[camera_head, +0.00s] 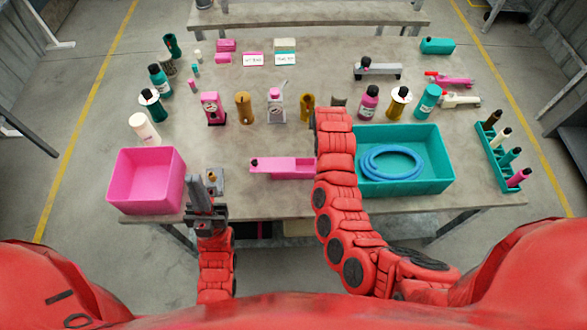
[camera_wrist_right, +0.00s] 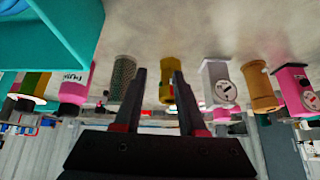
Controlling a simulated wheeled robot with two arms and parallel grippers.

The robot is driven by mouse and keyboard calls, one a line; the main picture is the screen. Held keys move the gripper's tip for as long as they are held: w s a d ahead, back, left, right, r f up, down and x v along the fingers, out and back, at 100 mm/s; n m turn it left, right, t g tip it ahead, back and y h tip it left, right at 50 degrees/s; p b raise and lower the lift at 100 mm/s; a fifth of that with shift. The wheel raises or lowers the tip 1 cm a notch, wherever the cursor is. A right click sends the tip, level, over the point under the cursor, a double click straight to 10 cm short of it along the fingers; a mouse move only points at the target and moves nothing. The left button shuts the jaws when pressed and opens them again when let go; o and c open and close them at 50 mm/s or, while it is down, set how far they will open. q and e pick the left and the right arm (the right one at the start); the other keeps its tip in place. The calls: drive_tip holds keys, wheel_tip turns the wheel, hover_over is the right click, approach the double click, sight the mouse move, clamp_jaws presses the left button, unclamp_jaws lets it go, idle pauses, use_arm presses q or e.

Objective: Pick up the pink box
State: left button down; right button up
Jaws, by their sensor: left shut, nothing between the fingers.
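The pink box (camera_head: 146,180) is an open, empty bin at the table's front left corner in the head view. My left gripper (camera_head: 201,183) is shut and empty. It is at the front edge of the table, just right of the pink box and apart from it. My right arm reaches far over the middle of the table, and its gripper is mostly hidden behind the arm in the head view. In the right wrist view my right gripper (camera_wrist_right: 159,72) is open and empty, with a yellow cylinder (camera_wrist_right: 168,80) beyond its fingers.
A teal bin (camera_head: 447,177) with a blue hose coil stands right of my right arm. A pink tray-like part (camera_head: 280,168) lies between the arms. A small grey block (camera_head: 216,180) is beside my left gripper. A white bottle (camera_head: 143,128) stands behind the pink box.

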sight(294, 169)
drive_tip(key=s+a+r+g, duration=0.1)
drive_tip(key=s+r+g, duration=0.1)
drive_tip(key=s+g, duration=0.65)
drive_tip(key=shift+t, duration=0.85)
drive_tip(key=shift+s+a+f, duration=0.1)
drive_tip(key=shift+s+f, duration=0.2)
drive_tip(key=shift+f, duration=0.8)
drive_tip(key=shift+s+d+f, duration=0.1)
drive_tip(key=shift+s+f, duration=0.15)
drive_tip(key=shift+f, duration=0.9)
drive_tip(key=shift+s+a+f, duration=0.1)
drive_tip(key=shift+s+f, duration=0.2)
drive_tip(key=shift+f, duration=0.8)
drive_tip(key=f, duration=0.5)
drive_tip(key=shift+s+a, duration=0.15)
drive_tip(key=shift+s, duration=0.15)
clamp_jaws()
